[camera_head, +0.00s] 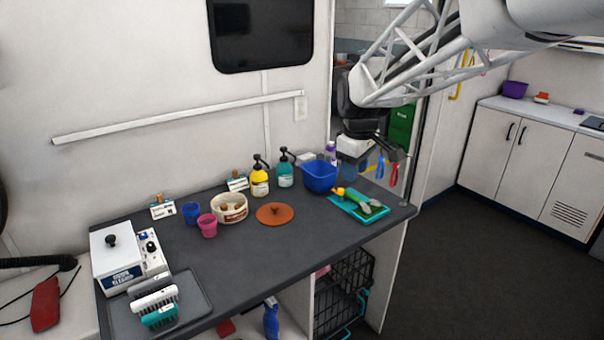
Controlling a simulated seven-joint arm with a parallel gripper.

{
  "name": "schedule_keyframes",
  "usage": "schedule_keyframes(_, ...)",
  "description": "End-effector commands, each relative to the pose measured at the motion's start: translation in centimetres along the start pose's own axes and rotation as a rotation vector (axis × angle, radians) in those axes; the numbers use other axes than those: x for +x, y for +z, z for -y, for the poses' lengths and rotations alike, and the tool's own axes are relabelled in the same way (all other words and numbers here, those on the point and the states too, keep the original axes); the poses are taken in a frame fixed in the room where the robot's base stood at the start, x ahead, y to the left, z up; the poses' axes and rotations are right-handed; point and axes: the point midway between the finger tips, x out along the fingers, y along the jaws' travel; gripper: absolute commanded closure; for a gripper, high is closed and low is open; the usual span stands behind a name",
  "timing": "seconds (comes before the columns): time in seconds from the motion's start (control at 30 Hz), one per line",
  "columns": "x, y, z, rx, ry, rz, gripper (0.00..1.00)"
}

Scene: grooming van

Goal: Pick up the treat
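Small brown pieces that look like treats (226,206) lie in a round cream bowl (230,216) with dark lettering, near the middle of the grey counter. They are small in this view, so I cannot tell their exact shape. A round orange-brown lid (270,217) with a knob lies flat to the right of the bowl. My gripper (388,168) hangs over the counter's right end, well to the right of the bowl and apart from it. Its fingers are small and overlap coloured shapes, so I cannot tell whether it is open or holds anything.
Blue (191,212) and pink (208,227) cups stand left of the bowl. Yellow (260,184) and teal (285,176) pump bottles stand behind. A blue tub (319,177) and teal tray (356,209) lie right. A white machine (120,265) and grey tray (194,302) occupy the left end.

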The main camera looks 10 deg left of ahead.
Motion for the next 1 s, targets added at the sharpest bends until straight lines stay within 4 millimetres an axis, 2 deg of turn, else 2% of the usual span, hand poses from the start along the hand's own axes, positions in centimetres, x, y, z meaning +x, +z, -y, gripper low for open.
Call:
schedule_keyframes(0.1, 1.1, -3.3, -0.9, -0.084, -0.009, 0.004, 0.64)
schedule_keyframes(0.5, 5.3, -13.9, -2.9, -0.367, -0.038, 0.015, 0.64)
schedule_keyframes(1.0, 12.8, -27.1, -2.7, -0.723, -0.076, 0.021, 0.64)
